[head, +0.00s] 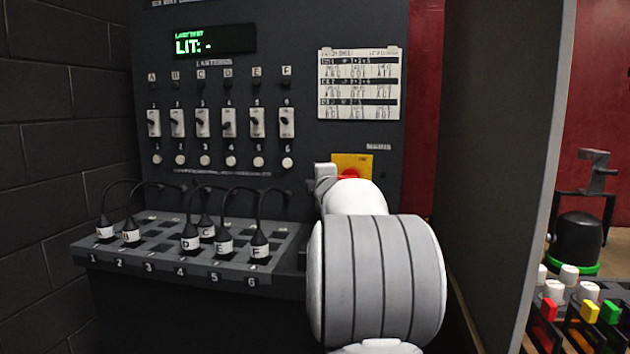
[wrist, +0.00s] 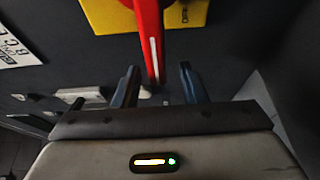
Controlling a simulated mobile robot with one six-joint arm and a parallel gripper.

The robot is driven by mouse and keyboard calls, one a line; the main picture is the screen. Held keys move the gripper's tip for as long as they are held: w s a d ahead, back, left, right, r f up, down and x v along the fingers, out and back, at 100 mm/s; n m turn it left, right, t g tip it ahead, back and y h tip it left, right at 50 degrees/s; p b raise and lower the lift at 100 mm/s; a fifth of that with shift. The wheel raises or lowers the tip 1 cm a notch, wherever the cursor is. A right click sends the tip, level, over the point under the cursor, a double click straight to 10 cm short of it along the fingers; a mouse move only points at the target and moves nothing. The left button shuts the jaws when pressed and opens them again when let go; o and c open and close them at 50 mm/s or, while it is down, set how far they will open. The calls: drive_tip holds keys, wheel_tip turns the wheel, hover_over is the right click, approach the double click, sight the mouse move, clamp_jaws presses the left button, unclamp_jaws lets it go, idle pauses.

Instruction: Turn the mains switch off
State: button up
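The mains switch is a red handle (wrist: 149,38) on a yellow plate (wrist: 190,13). In the wrist view the handle points down towards my gripper, with a white line along it. My gripper (wrist: 158,70) is open, one dark finger on each side of the handle's lower end. Gaps show between the handle and both fingers. In the head view a bit of the red handle (head: 348,173) and the yellow plate (head: 362,160) show above my white arm. The arm hides the lower part of the switch and most of the gripper there.
Left of the switch, the dark panel (head: 225,100) carries a lit display (head: 214,42), toggle switches and round buttons. Below is a ledge (head: 160,243) with labelled, cabled plugs. A grey partition (head: 500,150) stands right of my arm. A label sheet (head: 359,83) hangs above the switch.

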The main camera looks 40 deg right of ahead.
drive_tip(key=v, duration=0.6)
drive_tip(key=shift+s, duration=0.15)
drive_tip(key=s+a+f+m+g+y+p, duration=0.1)
drive_tip(key=s+a+m+g+y+p, duration=0.2)
drive_tip(key=a+p, duration=0.5)
drive_tip(key=s+a+f+m+g+p, duration=0.1)
drive_tip(key=s+a+m+g+p, duration=0.3)
drive_tip(key=a, duration=0.6)
drive_tip(key=s+a+f+m+g+y+p, duration=0.2)
drive_tip(key=s+a+p, duration=0.3)
drive_tip(key=s+a, duration=0.3)
drive_tip(key=s+a+f+m+g+y+p, duration=0.2)
drive_tip(key=s+a, duration=0.6)
drive_tip(key=s, duration=0.4)
drive_tip(key=f+m+g+p, duration=0.1)
drive_tip(key=m+g+p, duration=0.1)
drive_tip(key=p, duration=0.1)
drive_tip(key=shift+a+g+y, duration=0.25)
drive_tip(key=shift+g+y, duration=0.05)
drive_tip(key=shift+g, duration=0.1)
